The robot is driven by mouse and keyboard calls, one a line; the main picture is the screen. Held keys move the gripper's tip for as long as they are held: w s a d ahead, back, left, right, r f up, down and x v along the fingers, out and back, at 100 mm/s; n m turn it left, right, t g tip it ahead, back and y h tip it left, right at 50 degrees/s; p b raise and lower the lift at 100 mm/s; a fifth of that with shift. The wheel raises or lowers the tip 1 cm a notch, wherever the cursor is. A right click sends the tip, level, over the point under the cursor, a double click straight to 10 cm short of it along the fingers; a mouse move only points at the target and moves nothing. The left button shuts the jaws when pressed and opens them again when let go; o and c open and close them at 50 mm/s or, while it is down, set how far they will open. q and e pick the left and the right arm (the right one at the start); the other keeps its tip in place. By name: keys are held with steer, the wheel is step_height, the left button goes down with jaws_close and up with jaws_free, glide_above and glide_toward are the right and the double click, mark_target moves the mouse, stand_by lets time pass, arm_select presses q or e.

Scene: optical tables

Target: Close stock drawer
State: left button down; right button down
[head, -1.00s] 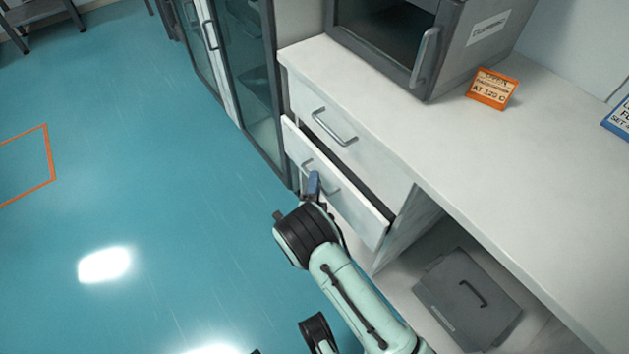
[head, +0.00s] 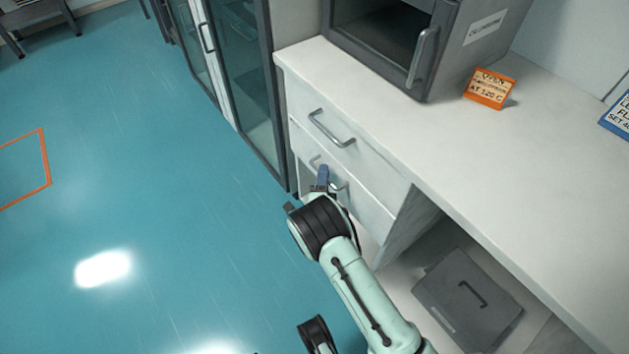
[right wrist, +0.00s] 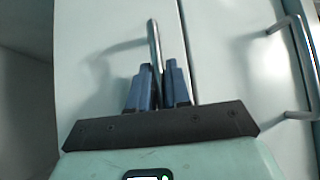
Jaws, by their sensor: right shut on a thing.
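The stock drawer (head: 365,205) is the lower white drawer under the counter, and its front now looks about flush with the upper drawer front (head: 350,145). Its metal bar handle (right wrist: 153,45) stands between my fingers in the right wrist view. My right gripper (head: 323,178) is at this handle in the head view. In the right wrist view my right gripper (right wrist: 158,88) has its two blue fingers shut on the handle. Part of the handle and drawer front is hidden behind my gripper and wrist.
The white counter (head: 430,150) carries a grey oven (head: 430,75) and an orange sign (head: 490,88). A glass-door cabinet (head: 245,75) stands left of the drawers. A grey case (head: 468,297) sits in the open bay at right. The blue floor (head: 160,170) is clear.

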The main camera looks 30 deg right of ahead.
arm_select(q)
steer(key=shift+a, duration=0.1)
arm_select(e)
steer(key=shift+d, duration=0.25)
